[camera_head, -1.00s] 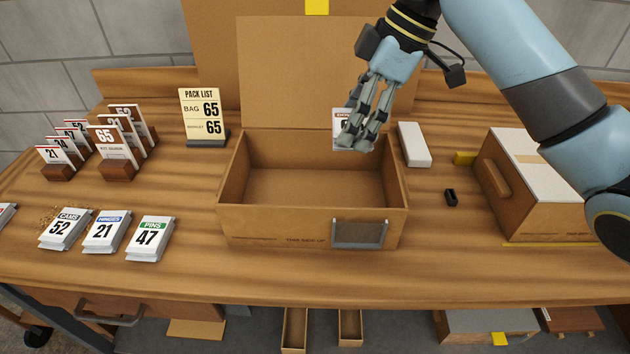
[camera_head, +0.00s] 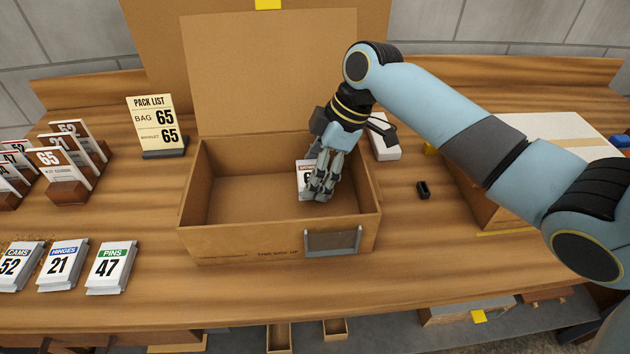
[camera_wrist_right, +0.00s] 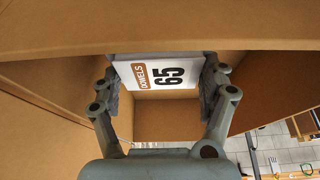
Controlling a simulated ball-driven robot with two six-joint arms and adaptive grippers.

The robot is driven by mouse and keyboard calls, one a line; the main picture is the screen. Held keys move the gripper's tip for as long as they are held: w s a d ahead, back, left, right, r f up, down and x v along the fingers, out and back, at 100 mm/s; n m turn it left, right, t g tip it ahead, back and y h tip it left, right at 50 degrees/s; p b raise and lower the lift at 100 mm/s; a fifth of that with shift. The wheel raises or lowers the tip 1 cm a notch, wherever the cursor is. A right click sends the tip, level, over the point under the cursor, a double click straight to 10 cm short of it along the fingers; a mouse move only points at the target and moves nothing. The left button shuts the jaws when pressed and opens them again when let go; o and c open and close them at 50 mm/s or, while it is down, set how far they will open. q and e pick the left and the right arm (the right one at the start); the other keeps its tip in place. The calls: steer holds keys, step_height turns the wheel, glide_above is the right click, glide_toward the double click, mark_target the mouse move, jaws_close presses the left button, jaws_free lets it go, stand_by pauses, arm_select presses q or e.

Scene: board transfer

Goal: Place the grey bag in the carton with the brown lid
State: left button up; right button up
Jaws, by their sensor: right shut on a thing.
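My right gripper (camera_head: 319,190) is shut on a pale grey-white bag (camera_head: 303,181) with a brown label. In the right wrist view the bag (camera_wrist_right: 157,78) reads DOWELS 65 and sits between both fingers. The open carton (camera_head: 240,243) stands mid-table, its brown lid (camera_head: 258,75) raised at the back. The gripper and bag are over the right part of its interior, within the walls' outline. Whether the bag touches the floor I cannot tell. My left gripper is not in view.
A pack list sign (camera_head: 157,127) shows bag 65 and booklet 65. Bags marked 52, 21 (camera_head: 63,264) and 47 (camera_head: 109,266) lie front left, booklets in wooden holders (camera_head: 68,190) behind. A white box (camera_head: 385,149), a small black piece (camera_head: 423,190) and another carton (camera_head: 490,205) are right.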

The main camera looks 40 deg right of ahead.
step_height(320, 180, down, 3)
steer(key=shift+r, duration=0.1)
steer(key=shift+f, duration=0.45)
steer(key=o, duration=0.9)
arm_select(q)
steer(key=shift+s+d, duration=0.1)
arm_select(e)
steer(key=shift+o, duration=0.2)
steer(key=shift+r, duration=0.1)
steer(key=shift+d+r, duration=0.15)
steer(key=shift+r, duration=0.15)
arm_select(q)
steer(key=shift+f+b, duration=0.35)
steer(key=shift+b, duration=0.05)
arm_select(e)
steer(key=v, duration=1.1)
steer(key=shift+r, duration=0.15)
